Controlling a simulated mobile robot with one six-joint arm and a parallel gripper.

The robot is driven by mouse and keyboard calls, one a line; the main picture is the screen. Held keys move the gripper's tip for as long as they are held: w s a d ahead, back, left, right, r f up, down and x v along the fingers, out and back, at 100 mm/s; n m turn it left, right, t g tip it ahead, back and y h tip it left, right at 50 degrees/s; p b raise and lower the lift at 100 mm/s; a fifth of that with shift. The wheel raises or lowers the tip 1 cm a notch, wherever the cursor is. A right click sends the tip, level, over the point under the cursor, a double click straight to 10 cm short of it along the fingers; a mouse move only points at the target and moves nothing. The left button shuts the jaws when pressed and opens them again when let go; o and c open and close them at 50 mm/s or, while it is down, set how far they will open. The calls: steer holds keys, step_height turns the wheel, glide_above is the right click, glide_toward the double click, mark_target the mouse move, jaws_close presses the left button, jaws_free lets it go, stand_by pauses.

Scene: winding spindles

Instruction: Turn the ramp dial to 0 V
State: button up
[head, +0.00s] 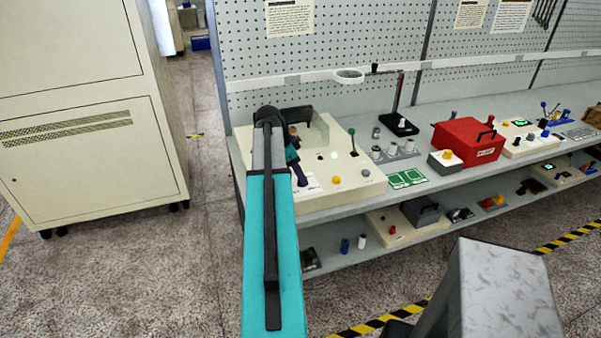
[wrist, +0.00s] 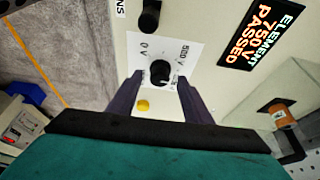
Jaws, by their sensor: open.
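The ramp dial (wrist: 159,72) is a round black knob on a white label in the wrist view. The label reads 0 V on its left and what looks like 500 V on its right. Where the knob points is too small to tell. My gripper (wrist: 160,78) is open, with one dark finger on each side of the dial and a gap showing on both sides. In the head view my gripper (head: 302,184) is over the front left of the cream tester box (head: 352,190); it hides the dial there, and only part of the white label shows.
A display (wrist: 262,32) reads ELEMENT 750V PASSED. A second black knob (wrist: 149,17) and a yellow button (wrist: 143,105) sit near the dial. An orange-brown cylinder (wrist: 280,113) stands to the right. A green-topped lever (head: 352,141) rises from the box; a magnifier lamp (head: 349,75) stands behind.

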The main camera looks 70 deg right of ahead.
steer(key=shift+s+d+f, duration=0.1)
steer(key=shift+s+f, duration=0.05)
steer(key=shift+f, duration=0.25)
steer(key=shift+c, duration=0.4)
